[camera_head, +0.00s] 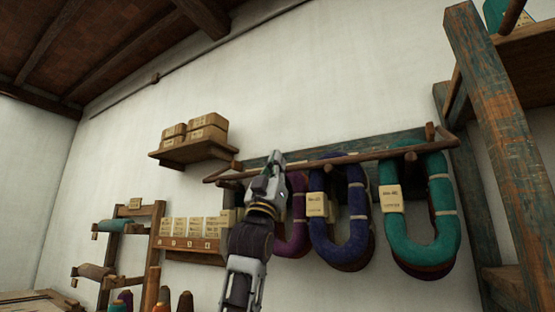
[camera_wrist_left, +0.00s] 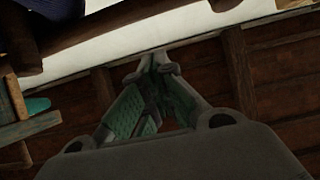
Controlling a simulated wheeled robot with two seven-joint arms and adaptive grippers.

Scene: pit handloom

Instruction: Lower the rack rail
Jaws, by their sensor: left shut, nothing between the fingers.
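The rack rail (camera_head: 345,158) is a long thin brown wooden bar in front of a weathered green-brown wall board (camera_head: 385,142). Hanks of yarn hang at it: a purple one (camera_head: 296,228), a blue one (camera_head: 325,245) and a teal one (camera_head: 412,250), with paper tags. My left gripper (camera_head: 277,160) points up at the rail's left part, in front of the purple hank. Its fingers are shut with nothing between them; they also show in the left wrist view (camera_wrist_left: 155,62). I cannot tell whether they touch the rail. My right gripper is not in view.
A shelf with cardboard boxes (camera_head: 207,128) is on the wall to the left. Below are a tag shelf (camera_head: 185,245), a small wooden rack (camera_head: 130,240) and several thread cones. A tall wooden post (camera_head: 500,150) stands at right. The upper wall is clear.

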